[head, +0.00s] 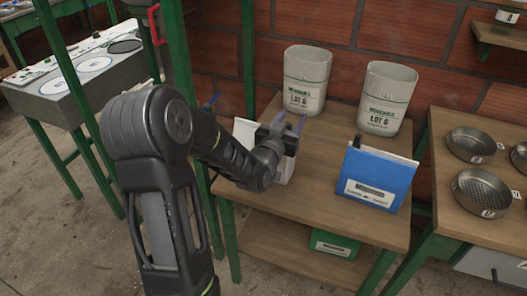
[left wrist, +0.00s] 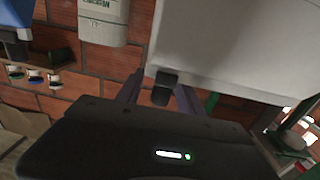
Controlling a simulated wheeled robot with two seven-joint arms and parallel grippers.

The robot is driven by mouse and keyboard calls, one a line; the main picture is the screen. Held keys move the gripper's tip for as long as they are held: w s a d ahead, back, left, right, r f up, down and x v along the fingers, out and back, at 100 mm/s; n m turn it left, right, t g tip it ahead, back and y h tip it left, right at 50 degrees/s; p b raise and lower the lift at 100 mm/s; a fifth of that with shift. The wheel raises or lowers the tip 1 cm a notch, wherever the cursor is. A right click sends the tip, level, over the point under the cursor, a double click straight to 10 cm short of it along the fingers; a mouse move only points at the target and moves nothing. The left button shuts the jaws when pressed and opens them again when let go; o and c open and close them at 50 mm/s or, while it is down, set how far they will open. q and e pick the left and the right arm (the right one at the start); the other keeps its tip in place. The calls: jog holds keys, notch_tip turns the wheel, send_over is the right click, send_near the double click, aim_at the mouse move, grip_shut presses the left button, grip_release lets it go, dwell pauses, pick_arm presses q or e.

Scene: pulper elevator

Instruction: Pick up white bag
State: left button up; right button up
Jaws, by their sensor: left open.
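The white bag (head: 245,131) stands at the left end of the wooden table, partly hidden behind my left gripper. A white part also shows below the gripper. My left gripper (head: 291,123) is at the bag, with its fingers apart. In the left wrist view the white bag (left wrist: 235,45) fills the upper right as a large pale panel. A small black piece at its edge lies between the two fingers of my left gripper (left wrist: 158,92). I cannot tell whether the fingers touch the bag. My right gripper is not in view.
A blue bag (head: 378,178) stands to the right on the same table (head: 325,205). Two pale LOT 6 containers (head: 306,80) (head: 386,98) stand behind, near the brick wall. A green box (head: 334,243) is on the lower shelf. Round metal sieves (head: 481,192) lie on the right table.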

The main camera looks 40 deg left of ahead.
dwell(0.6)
pick_arm(q)
grip_shut()
jog(key=shift+r, duration=0.1)
dwell(1.1)
